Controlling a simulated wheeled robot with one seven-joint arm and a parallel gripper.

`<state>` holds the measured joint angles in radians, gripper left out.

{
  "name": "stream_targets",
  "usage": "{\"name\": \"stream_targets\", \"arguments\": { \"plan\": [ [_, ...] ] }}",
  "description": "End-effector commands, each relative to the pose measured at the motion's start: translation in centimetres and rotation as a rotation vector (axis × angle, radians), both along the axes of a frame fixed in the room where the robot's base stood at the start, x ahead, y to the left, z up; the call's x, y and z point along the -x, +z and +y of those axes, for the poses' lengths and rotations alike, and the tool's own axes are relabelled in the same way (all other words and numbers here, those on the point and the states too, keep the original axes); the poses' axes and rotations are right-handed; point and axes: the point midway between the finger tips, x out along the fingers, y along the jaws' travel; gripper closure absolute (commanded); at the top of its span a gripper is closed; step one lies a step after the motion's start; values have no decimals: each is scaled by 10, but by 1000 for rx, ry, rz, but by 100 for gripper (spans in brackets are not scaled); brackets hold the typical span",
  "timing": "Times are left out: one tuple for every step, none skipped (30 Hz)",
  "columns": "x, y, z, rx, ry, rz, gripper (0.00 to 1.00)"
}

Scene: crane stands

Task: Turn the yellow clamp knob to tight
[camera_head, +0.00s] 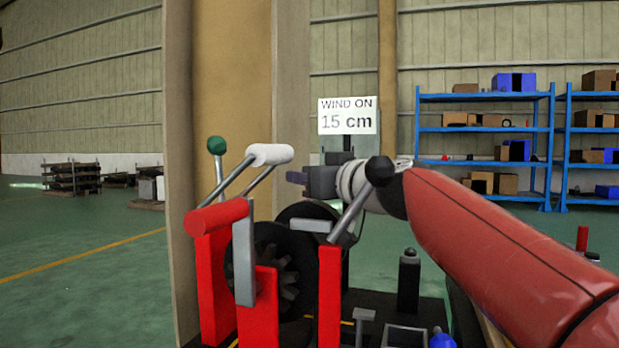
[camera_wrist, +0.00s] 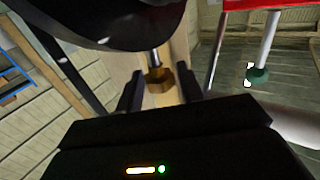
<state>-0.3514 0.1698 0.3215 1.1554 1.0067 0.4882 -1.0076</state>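In the wrist view a small brass-yellow knob (camera_wrist: 159,80) on a short metal stem shows between the two dark fingers of my gripper (camera_wrist: 158,90). A gap appears on each side of it, so my gripper looks open; I cannot tell how deep the knob sits between the fingers. In the head view my gripper (camera_head: 297,178) reaches left above the red crane stand (camera_head: 258,305), beside the white-handled crank (camera_head: 270,154). The yellow knob cannot be made out in the head view. Whether it is tight cannot be told.
A green-balled lever (camera_head: 216,145) rises left of the crank. A black-balled lever (camera_head: 380,170) stands close by my wrist. A black drum (camera_head: 272,262) lies between the red uprights. A sign (camera_head: 347,116) reads "WIND ON 15 cm". Blue shelves (camera_head: 483,130) stand far behind.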

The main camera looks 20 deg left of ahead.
Motion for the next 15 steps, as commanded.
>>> {"name": "stream_targets", "arguments": {
  "plan": [
    [0, 0, 0, 0, 0, 0, 55],
    [0, 0, 0, 0, 0, 0, 53],
    [0, 0, 0, 0, 0, 0, 53],
    [0, 0, 0, 0, 0, 0, 53],
    [0, 0, 0, 0, 1, 0, 53],
    [0, 0, 0, 0, 1, 0, 53],
    [0, 0, 0, 0, 1, 0, 53],
    [0, 0, 0, 0, 1, 0, 53],
    [0, 0, 0, 0, 1, 0, 53],
    [0, -1, -1, 0, 1, 0, 53],
    [1, -1, -2, 0, 0, 0, 53],
    [2, -1, -5, -1, -1, 0, 53],
    [3, -2, -8, -1, -2, 0, 53],
    [5, -2, -11, -2, -2, -1, 53],
    [9, -3, -17, -1, -1, -2, 53]
  ]
}}
